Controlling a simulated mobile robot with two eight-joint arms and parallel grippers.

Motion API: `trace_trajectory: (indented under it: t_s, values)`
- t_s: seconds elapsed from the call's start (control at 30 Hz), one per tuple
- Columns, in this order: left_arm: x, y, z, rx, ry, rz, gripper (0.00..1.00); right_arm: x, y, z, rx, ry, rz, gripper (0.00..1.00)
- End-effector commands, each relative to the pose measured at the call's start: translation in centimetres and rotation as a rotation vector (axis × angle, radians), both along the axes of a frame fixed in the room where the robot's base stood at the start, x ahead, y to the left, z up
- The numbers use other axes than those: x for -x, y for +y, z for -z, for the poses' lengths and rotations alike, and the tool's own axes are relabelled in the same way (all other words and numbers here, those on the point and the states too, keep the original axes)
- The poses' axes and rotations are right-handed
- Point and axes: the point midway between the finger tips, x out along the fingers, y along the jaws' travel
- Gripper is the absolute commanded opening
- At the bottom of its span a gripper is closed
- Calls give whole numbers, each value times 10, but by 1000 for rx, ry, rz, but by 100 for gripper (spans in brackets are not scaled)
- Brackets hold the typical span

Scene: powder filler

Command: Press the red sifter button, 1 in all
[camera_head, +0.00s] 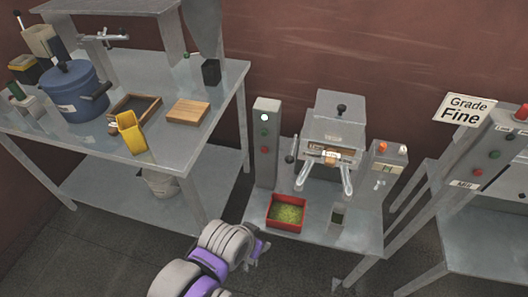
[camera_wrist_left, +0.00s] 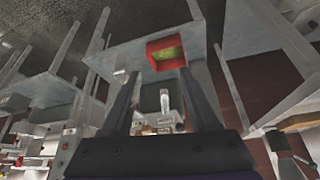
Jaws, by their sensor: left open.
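A grey control post (camera_head: 265,150) stands at the left of the middle bench, with a white light on top, a green button and a dark red button (camera_head: 264,149) below it. A boxy grey machine (camera_head: 334,130) stands beside it; its small label is too blurred to read, so I cannot tell for sure that it is the sifter. My left arm comes in at the bottom of the head view, with its gripper not clearly visible there. In the left wrist view my left gripper (camera_wrist_left: 161,72) is open and empty, its fingers pointing toward the bench. My right gripper is not in view.
A red tray of green powder (camera_head: 287,212) sits at the bench front, also showing in the left wrist view (camera_wrist_left: 167,43). A panel with red and green buttons (camera_head: 488,160) is at right. A table with a blue pot (camera_head: 75,90) is at left.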

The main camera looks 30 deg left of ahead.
Motion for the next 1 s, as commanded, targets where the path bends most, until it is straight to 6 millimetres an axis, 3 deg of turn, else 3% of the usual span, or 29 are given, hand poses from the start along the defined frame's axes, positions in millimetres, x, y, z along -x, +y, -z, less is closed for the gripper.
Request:
trace_trajectory:
  t_s: [0.03,0.3,1.0]
  values:
    - [0,0,0,0,0,0,50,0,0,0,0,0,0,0]
    - [0,0,0,0,0,0,1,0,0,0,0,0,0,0]
    - [0,0,0,0,0,0,0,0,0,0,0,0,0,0]
